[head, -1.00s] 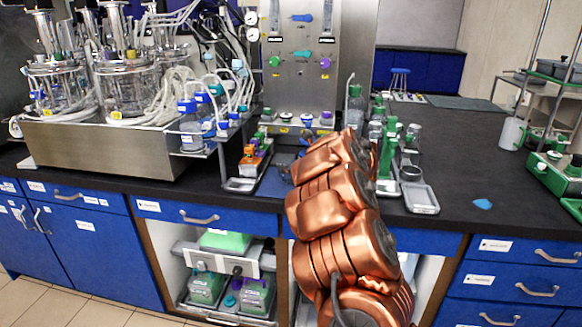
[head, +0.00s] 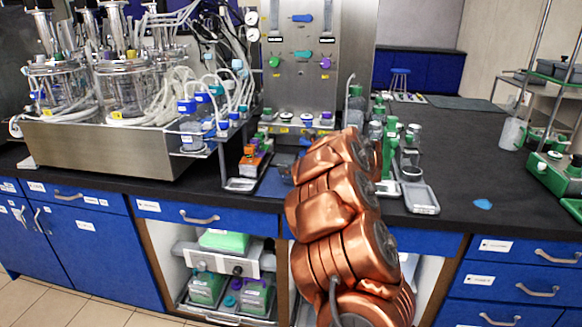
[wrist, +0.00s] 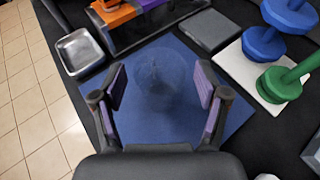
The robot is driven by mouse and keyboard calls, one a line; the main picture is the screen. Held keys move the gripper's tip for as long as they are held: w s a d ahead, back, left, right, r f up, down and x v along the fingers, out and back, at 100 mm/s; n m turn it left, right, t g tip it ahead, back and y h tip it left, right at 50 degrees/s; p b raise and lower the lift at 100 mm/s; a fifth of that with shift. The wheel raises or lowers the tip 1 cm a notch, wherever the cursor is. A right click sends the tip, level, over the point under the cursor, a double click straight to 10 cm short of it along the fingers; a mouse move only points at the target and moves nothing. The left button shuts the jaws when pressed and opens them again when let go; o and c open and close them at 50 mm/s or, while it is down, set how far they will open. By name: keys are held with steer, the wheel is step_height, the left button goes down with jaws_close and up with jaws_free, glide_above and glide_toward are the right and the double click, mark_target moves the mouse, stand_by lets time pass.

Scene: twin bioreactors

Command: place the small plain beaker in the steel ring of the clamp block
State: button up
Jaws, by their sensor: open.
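The small plain beaker (wrist: 160,76) is clear and hard to see against the blue mat (wrist: 228,112) on which it stands. In the wrist view my gripper (wrist: 158,88) is open, with one purple-padded finger on each side of the beaker's near part. No closed grip shows, and I cannot tell whether a pad touches the glass. In the head view my copper arm hides most of the gripper and the beaker. I cannot make out the clamp block's steel ring with certainty in either view.
A steel tray (wrist: 80,50) lies left of the mat. An orange object (wrist: 117,14) in a rack and a dark grey block (wrist: 208,31) stand beyond it. Blue and green knobbed pieces stand on a white plate (wrist: 248,76) at right. The right counter (head: 462,150) has free room.

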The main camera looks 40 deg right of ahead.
steer(key=v, duration=1)
steer(key=shift+s+r+b, duration=0.2)
steer(key=shift+s+b, duration=0.15)
steer(key=shift+a, duration=0.1)
